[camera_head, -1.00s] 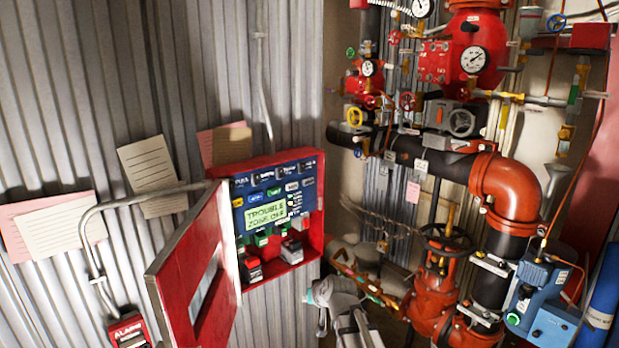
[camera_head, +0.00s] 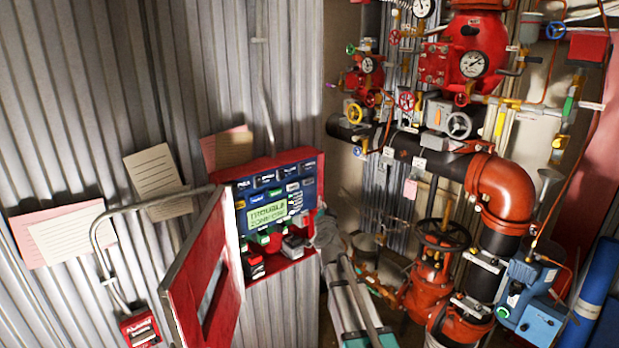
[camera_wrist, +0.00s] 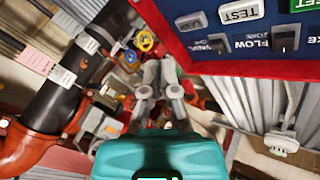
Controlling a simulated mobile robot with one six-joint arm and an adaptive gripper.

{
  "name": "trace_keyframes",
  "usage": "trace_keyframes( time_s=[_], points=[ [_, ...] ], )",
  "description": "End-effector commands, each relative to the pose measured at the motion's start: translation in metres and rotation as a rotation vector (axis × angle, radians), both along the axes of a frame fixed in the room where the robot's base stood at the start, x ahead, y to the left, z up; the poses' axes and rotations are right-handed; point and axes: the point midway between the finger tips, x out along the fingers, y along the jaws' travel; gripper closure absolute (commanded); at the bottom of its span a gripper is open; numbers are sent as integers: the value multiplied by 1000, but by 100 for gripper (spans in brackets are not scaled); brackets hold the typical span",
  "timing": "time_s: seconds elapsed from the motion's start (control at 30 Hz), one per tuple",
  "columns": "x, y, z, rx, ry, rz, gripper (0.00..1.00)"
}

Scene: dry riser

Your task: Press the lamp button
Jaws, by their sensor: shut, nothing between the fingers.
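The open red alarm cabinet (camera_head: 290,272) holds a blue panel (camera_head: 240,219) with a lit green display (camera_head: 267,215) and several small buttons. I cannot make out which one is the lamp button in the head view. In the wrist view, the panel's lower corner is at the upper right, with a white TEST button (camera_wrist: 240,12) and a smaller white button (camera_wrist: 191,21) whose label I cannot read surely. My gripper (camera_wrist: 160,66) is shut and empty, to the left of these buttons and apart from them. In the head view, my gripper (camera_head: 327,232) is by the cabinet's right edge.
The cabinet's red door (camera_head: 200,265) stands open to the left. Red and black pipes (camera_head: 504,190), valves and gauges crowd the right side. A blue pump box (camera_head: 530,300) is at the lower right. Papers (camera_head: 75,235) hang on the corrugated wall.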

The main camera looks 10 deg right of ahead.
Motion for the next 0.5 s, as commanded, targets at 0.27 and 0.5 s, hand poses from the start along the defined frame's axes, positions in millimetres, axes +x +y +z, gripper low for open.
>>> trace_keyframes(
  time_s=[0.27,0.5],
  points=[
    [11,-28,28,57,-82,-148,100],
    [11,-34,31,70,-96,-181,100]
  ],
)
